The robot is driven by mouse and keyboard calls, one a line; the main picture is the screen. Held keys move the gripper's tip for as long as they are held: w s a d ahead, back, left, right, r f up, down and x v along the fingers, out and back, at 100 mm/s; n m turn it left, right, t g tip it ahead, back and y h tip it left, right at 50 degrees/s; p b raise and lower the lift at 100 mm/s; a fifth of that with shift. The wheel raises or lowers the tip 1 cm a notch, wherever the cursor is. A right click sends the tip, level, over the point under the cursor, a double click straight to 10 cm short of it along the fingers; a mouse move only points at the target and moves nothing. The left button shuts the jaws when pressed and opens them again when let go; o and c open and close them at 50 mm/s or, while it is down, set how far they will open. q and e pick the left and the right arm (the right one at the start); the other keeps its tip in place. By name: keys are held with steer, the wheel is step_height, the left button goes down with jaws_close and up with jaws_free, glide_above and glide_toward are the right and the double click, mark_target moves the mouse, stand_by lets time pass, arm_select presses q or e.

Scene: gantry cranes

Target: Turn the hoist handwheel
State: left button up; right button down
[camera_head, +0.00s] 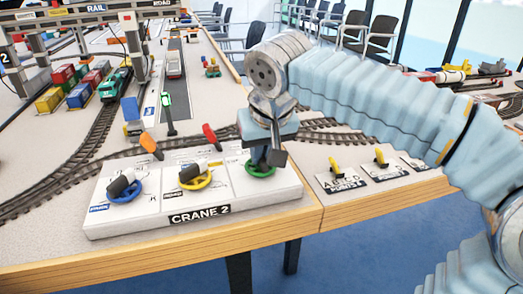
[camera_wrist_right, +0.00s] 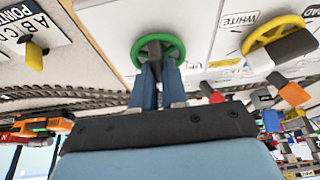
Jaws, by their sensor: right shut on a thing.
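The Crane 2 control panel (camera_head: 160,208) stands at the table's front edge with three handwheels: blue (camera_head: 122,196), yellow (camera_head: 197,183) and green (camera_head: 259,173). I cannot read which label names the hoist. My right gripper (camera_head: 266,154) points down over the green handwheel at the panel's right end. My left gripper is not in view.
An orange lever (camera_head: 150,145) and a red lever (camera_head: 211,136) rise behind the panel. Yellow point levers (camera_head: 380,157) sit to its right. Rail tracks (camera_head: 70,165), containers (camera_head: 63,75) and a green locomotive (camera_head: 114,83) lie behind and left.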

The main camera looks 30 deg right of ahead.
steer(key=c, duration=1.2)
jaws_free()
steer(key=shift+o, duration=0.2)
steer(key=p+v, duration=0.2)
steer(key=v, duration=1.1)
steer(key=shift+s+r, duration=0.15)
steer(key=shift+r, duration=0.2)
